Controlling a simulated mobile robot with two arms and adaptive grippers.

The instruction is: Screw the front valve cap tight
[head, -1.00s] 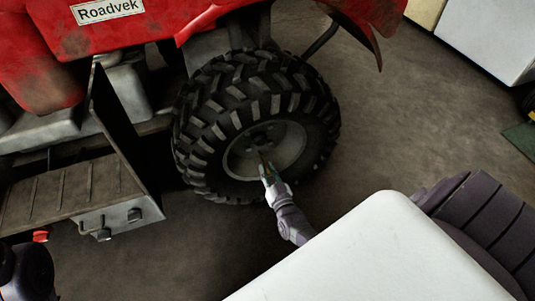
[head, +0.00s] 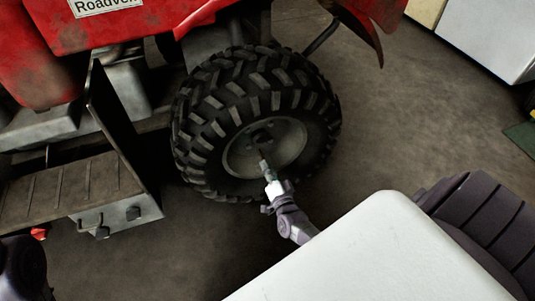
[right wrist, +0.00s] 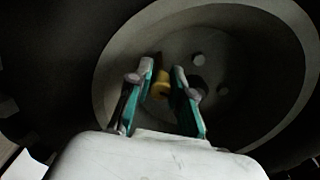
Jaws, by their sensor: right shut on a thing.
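The front wheel (head: 205,120) of the red quad has a chunky black tyre and a grey rim (head: 290,143). My right gripper (head: 262,157) points at the hub in the head view. In the right wrist view my right gripper (right wrist: 164,82) has its two teal-edged fingers on either side of a small yellow piece (right wrist: 160,90), which looks like the valve cap. It is shut on this piece, close in front of the rim. The valve stem is hidden, so I cannot tell how the cap sits on it. My left gripper is not in view.
A ribbed footboard (head: 70,188) with a metal bracket juts out left of the wheel. A small red object (head: 40,232) shows at the lower left, partly hidden. The red fender (head: 362,25) overhangs above. A pale cabinet (head: 490,38) stands at the upper right. The floor between is clear.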

